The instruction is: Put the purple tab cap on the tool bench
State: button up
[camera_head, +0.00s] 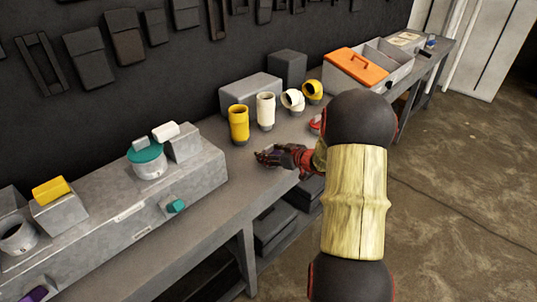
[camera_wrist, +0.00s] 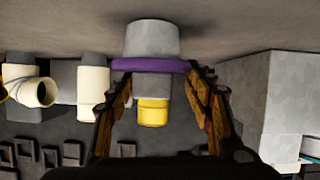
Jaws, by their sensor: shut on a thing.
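The purple tab cap (camera_wrist: 150,65) shows as a purple rim with a pale grey round body (camera_wrist: 152,38) beside it in the wrist view, which looks upside down. My gripper (camera_wrist: 157,72) is shut on the purple rim, one finger on each side. In the head view my gripper (camera_head: 268,157) is low over the tool bench (camera_head: 225,190), in front of the yellow tube; the cap is mostly hidden by the fingers. I cannot tell whether the cap touches the bench.
A yellow tube (camera_head: 239,125), a white tube (camera_head: 265,111) and two elbows (camera_head: 293,100) stand behind my gripper. A grey fixture box (camera_head: 130,205) with a teal cap (camera_head: 146,153) is at left. An orange-lidded box (camera_head: 357,66) is farther right. Bare bench lies left of my gripper.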

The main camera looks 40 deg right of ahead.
jog(key=o, duration=1.6)
jog(key=shift+f, duration=0.1)
jog(key=shift+o, duration=0.5)
